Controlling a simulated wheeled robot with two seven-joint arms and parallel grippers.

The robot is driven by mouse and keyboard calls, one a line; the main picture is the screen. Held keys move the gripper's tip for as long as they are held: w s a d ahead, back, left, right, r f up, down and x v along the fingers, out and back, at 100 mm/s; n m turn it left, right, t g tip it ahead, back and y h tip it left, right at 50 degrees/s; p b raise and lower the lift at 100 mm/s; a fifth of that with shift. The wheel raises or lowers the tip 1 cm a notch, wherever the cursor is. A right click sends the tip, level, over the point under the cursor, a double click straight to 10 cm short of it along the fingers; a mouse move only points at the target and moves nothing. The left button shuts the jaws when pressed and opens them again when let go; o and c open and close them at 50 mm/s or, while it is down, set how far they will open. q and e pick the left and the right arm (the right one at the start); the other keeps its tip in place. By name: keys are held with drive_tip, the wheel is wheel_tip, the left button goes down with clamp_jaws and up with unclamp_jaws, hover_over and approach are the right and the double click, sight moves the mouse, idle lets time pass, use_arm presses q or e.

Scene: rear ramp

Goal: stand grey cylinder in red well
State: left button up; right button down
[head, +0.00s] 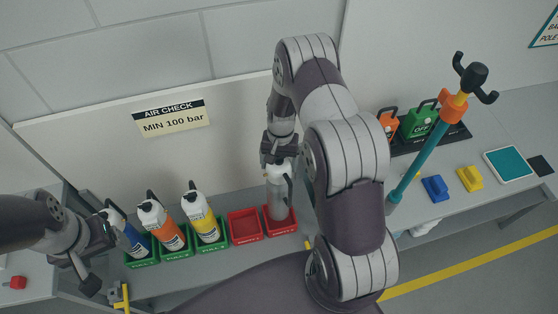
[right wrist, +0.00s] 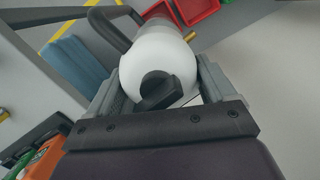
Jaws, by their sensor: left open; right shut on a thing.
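The grey cylinder (head: 277,202), with a white top and dark valve, is roughly upright in the right-hand red well (head: 283,228). Its lower end is inside the well's outline; I cannot tell whether it rests on the floor of the well. My right gripper (head: 279,163) is shut on the cylinder's top. In the right wrist view the white top (right wrist: 160,65) sits between both fingers of my right gripper (right wrist: 163,88). Another red well (head: 246,226), empty, is just to the left. My left gripper (head: 103,252) is open and empty, near the blue cylinder (head: 134,238).
Blue, orange (head: 167,230) and yellow cylinders (head: 204,222) stand in green wells (head: 180,252) left of the red ones. A teal pole (head: 408,175) with dark hooks stands at right. Blue (head: 434,189) and yellow blocks (head: 470,179) lie on the right bench.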

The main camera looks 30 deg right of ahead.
drive_tip(key=shift+s+f+b, duration=0.25)
drive_tip(key=shift+f+b, duration=0.05)
drive_tip(key=shift+b, duration=0.1)
drive_tip(key=shift+f+b, duration=0.3)
drive_tip(key=shift+f, duration=0.1)
wheel_tip(320, 180, down, 4)
drive_tip(key=b, duration=0.2)
drive_tip(key=shift+w+r+b, duration=0.15)
drive_tip(key=shift+b, duration=0.15)
drive_tip(key=shift+f+b, duration=0.65)
drive_tip(key=shift+f, duration=0.1)
use_arm(q)
drive_tip(key=shift+s+f+b, duration=0.15)
drive_tip(key=shift+f, duration=1.35)
drive_tip(key=shift+s+f+b, duration=0.1)
drive_tip(key=shift+f+b, duration=0.05)
drive_tip(key=shift+f, duration=1.3)
use_arm(e)
drive_tip(key=shift+f, duration=0.5)
